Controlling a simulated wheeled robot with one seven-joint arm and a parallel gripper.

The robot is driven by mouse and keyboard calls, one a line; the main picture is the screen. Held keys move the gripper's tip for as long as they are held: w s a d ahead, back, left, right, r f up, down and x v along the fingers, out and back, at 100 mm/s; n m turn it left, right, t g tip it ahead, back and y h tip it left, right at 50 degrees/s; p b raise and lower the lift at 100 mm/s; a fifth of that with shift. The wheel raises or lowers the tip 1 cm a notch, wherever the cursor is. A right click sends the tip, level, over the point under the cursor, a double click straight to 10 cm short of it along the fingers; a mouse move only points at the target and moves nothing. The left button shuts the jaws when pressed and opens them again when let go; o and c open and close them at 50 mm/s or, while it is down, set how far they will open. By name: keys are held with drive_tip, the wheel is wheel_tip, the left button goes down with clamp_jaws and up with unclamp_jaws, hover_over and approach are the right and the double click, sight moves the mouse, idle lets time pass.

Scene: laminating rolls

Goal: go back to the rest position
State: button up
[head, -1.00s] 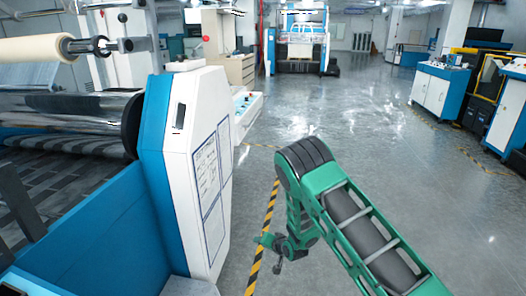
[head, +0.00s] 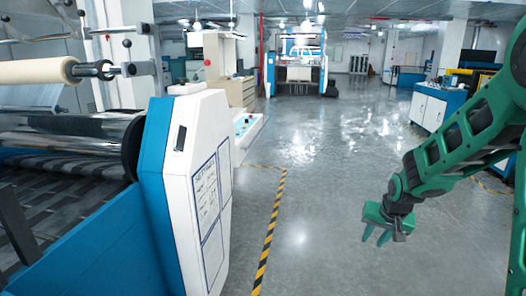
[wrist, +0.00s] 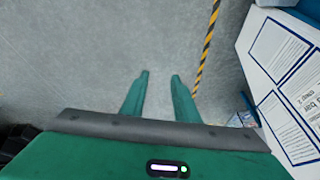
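My gripper (head: 376,238) hangs from the green arm at the right of the head view, over bare grey floor. In the wrist view, my gripper (wrist: 160,75) has its two green fingers apart with only floor between them. It is open and empty. The arm is bent, its upper part running off the right edge of the head view.
The laminating machine (head: 160,170), white and blue with a cream roll (head: 35,68), fills the left. A yellow-black floor stripe (head: 272,225) runs beside it. A white-blue cabinet (head: 432,106) stands behind my arm. The middle floor is clear.

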drive_tip(key=s+d+r+g, duration=0.1)
drive_tip(key=s+d+r, duration=0.1)
drive_tip(key=s, duration=0.9)
drive_tip(key=s+d+r+m+g, duration=0.1)
drive_tip(key=s+r, duration=0.3)
drive_tip(key=s, duration=0.8)
drive_tip(key=s+d+r+m+g, duration=0.1)
drive_tip(key=s+d+r+g, duration=0.1)
drive_tip(key=s, duration=1)
drive_tip(key=shift+d+r+g, duration=0.3)
drive_tip(key=shift+d+r, duration=0.3)
drive_tip(key=shift+d, duration=0.3)
drive_tip(key=shift+w+f, duration=0.25)
drive_tip(key=shift+w, duration=0.35)
